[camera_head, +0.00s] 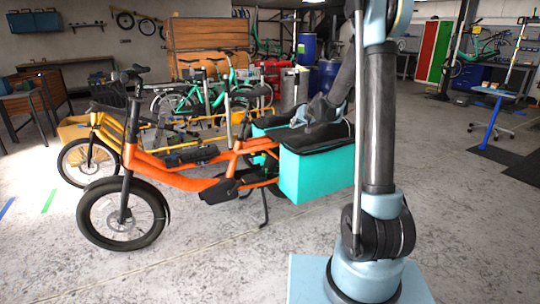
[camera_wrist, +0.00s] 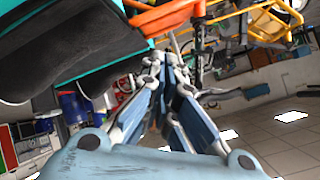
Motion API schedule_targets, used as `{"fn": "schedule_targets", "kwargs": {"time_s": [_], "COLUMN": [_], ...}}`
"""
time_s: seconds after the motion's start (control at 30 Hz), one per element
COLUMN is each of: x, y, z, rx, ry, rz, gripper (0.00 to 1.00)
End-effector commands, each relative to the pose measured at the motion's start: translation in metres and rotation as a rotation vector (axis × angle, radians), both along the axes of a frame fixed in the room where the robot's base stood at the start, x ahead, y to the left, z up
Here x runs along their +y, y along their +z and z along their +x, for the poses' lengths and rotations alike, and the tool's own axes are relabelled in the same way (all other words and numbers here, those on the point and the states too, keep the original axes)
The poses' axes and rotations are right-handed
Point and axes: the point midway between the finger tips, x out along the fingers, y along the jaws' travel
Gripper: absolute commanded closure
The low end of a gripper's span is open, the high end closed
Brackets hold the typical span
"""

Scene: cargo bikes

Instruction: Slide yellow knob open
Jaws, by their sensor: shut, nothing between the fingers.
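I cannot make out a yellow knob in either view. My gripper (camera_wrist: 168,58) is shut and empty, with its blue-grey fingers drawn together in the wrist view. In the head view my gripper (camera_head: 299,120) is small, low over the black top of the teal cargo box (camera_head: 318,175) on the orange cargo bike (camera_head: 170,172). Whether it touches the box is unclear. In the wrist view the teal box with its black covers (camera_wrist: 75,45) lies left of the fingers, and the orange frame (camera_wrist: 165,16) is just beyond the fingertips.
A yellow cargo bike (camera_head: 108,132) and a green bike (camera_head: 205,95) stand behind the orange one. Blue barrels (camera_head: 306,50) and red containers (camera_head: 273,73) are at the back. A blue-topped stand (camera_head: 490,92) is at right. The concrete floor in front is clear.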

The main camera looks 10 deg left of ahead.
Motion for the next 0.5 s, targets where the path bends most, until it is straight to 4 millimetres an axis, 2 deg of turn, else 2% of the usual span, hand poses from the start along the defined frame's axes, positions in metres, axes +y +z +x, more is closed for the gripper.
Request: {"fn": "schedule_targets", "kwargs": {"time_s": [0.03,0.2,0.5], "x": [0.007,0.026,0.058], "y": [-0.008,-0.032,-0.089], "z": [0.015,0.057,0.119], "rx": [-0.013,-0.056,-0.125], "ry": [-0.002,-0.018,-0.052], "rz": [0.014,0.069,0.166], "gripper": [1.0,1.0,1.0]}}
